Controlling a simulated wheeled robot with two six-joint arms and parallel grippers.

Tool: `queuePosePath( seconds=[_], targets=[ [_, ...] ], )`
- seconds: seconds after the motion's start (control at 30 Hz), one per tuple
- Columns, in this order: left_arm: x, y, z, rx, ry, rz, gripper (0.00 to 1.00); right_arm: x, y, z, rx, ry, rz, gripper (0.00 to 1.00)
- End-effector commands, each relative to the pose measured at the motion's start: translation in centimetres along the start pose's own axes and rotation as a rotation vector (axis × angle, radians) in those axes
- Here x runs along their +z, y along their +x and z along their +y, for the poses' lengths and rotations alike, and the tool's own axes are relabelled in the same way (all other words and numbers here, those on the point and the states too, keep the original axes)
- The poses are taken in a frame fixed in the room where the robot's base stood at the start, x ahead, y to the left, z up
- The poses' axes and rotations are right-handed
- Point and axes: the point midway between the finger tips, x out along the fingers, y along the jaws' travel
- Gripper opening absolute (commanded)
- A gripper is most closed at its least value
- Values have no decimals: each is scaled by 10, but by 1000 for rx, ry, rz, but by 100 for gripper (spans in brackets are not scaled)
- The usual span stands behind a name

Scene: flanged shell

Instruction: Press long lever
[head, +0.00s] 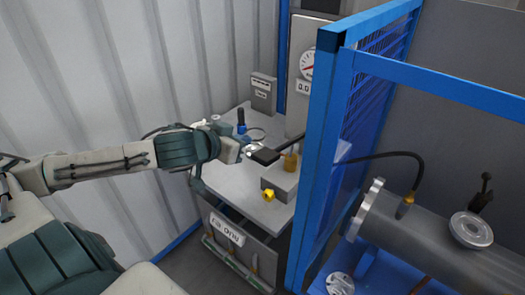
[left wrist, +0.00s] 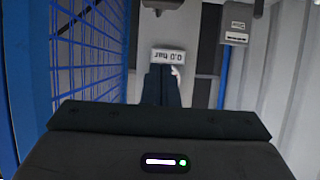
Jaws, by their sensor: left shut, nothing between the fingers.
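My left arm reaches in from the left over a grey bench. Its gripper (head: 264,156) is a dark shape above the bench, left of a brass fitting (head: 291,161) on a grey block. In the left wrist view the dark fingers (left wrist: 162,80) are together and empty, pointing toward a pressure readout (left wrist: 168,57). A short upright black handle with a blue base (head: 241,120) stands behind the gripper. A yellow knob (head: 269,195) is on the front of the block. My right gripper is not in view.
A blue frame with mesh (head: 325,120) stands close right of the bench (head: 232,183). A panel with a round gauge (head: 307,64) rises behind. A grey box (head: 263,93) stands at the back. Right of the frame lies a flanged grey shell (head: 425,245).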

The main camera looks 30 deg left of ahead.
Motion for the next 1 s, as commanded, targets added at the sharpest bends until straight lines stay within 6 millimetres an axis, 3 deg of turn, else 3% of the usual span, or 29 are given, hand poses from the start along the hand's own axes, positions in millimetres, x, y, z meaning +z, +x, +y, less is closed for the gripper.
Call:
queuePosePath(
  seconds=[0.47, 1.0],
  targets=[
    [-1, 24, 4, 12, -4, -1, 0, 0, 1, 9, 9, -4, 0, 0],
    [0, 71, 6, 14, -5, -4, 0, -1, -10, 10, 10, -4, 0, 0]
  ],
)
